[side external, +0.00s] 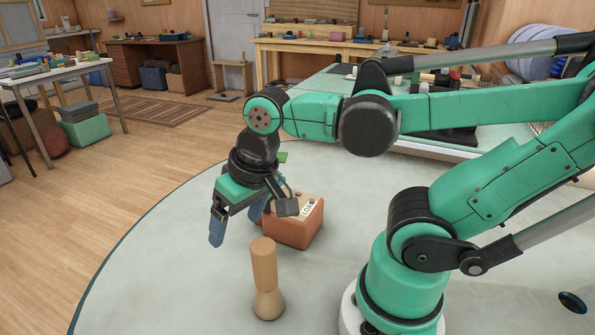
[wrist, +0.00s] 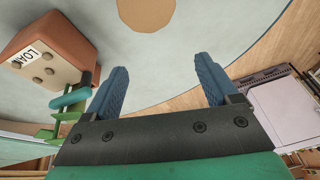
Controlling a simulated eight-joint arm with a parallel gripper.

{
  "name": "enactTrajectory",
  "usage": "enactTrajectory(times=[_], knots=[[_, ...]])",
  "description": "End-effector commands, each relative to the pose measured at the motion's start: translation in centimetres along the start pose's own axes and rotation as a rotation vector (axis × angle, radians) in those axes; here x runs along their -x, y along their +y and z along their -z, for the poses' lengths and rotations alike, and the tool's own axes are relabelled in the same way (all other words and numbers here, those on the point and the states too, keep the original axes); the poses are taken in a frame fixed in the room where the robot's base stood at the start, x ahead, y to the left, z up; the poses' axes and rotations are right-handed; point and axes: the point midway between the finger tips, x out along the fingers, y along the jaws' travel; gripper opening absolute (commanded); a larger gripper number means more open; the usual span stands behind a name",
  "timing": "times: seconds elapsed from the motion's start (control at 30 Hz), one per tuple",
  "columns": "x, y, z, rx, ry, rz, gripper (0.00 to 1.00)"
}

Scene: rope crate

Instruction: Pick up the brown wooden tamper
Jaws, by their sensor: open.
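The brown wooden tamper (side external: 265,268) stands upright on the round pale table, with a tall shaft and a wider foot. In the wrist view only a round tan top of the tamper (wrist: 146,12) shows, cut by the upper edge, ahead of my fingers. My gripper (side external: 236,228) is open and empty, with blue fingers pointing down. In the side view it hangs above and to the left of the tamper, apart from it. My gripper (wrist: 162,66) also shows open in the wrist view, with nothing between its fingers.
A reddish-brown box (side external: 293,231) with a pale labelled top stands close behind the tamper and my gripper. A green item with a teal bar (wrist: 70,98) shows beside this box in the wrist view. The round table (side external: 185,275) is clear to the left of the tamper.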

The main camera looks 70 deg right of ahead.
Motion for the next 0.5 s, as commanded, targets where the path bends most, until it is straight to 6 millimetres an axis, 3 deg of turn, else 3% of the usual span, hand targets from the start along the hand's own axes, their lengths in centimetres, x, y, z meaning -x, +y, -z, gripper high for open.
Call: enactTrajectory(times=[0.1,0.23,0.5], knots=[[1.1,-0.5,-2.5,-0.150,-0.181,-0.068,0.81],[1.9,-0.5,-4.1,-0.249,-0.282,-0.137,0.81],[-0.1,-0.2,-5.0,-0.266,-0.294,-0.148,0.81]])
